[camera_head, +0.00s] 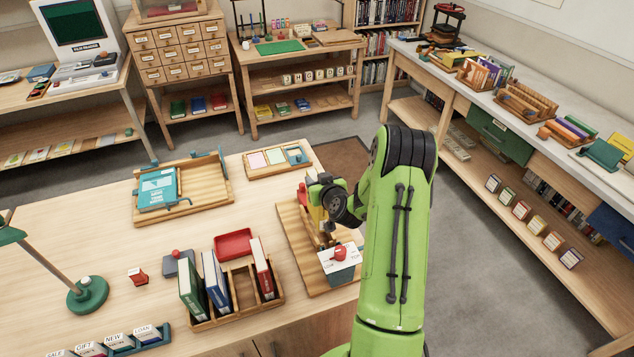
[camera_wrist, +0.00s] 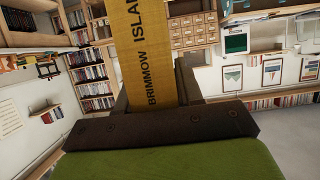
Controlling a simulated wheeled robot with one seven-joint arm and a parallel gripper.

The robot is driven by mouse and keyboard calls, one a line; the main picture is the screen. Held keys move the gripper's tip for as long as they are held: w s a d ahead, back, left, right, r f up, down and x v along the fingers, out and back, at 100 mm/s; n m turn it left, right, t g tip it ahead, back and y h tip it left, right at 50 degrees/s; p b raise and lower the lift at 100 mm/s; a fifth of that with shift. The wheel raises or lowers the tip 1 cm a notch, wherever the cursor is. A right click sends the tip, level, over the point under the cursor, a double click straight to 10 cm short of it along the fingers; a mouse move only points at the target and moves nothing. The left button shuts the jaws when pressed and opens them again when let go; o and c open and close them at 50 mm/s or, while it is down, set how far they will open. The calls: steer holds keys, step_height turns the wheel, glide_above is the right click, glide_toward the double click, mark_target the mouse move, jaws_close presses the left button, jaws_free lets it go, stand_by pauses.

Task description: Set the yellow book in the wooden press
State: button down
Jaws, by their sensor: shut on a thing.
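The yellow book (camera_wrist: 150,55), lettered "BRIMMOW ISLA…", stands between my gripper's fingers (camera_wrist: 150,95) in the wrist view, its spine facing the camera. In the head view only a narrow yellow part of the book (camera_head: 315,212) shows beside my gripper (camera_head: 325,208); my arm hides much of it. My gripper is shut on the book, over a long wooden base (camera_head: 291,229) that looks like the wooden press. A red part is at its far end, and a grey block with a white top and red knob (camera_head: 340,256) at its near end. I cannot tell whether the book touches the base.
A wooden rack (camera_head: 240,310) with green, blue and red books stands close, front left of the base. A red tray (camera_head: 233,243) lies behind it. A wooden frame (camera_head: 213,182) with a teal book is further left. A green lamp (camera_head: 88,293) stands at the left.

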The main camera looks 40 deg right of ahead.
steer(key=shift+b, duration=0.45)
stand_by(0.4)
step_height(320, 180, down, 3)
steer(key=b, duration=0.4)
steer(key=shift+b, duration=1.25)
steer(key=shift+p, duration=0.45)
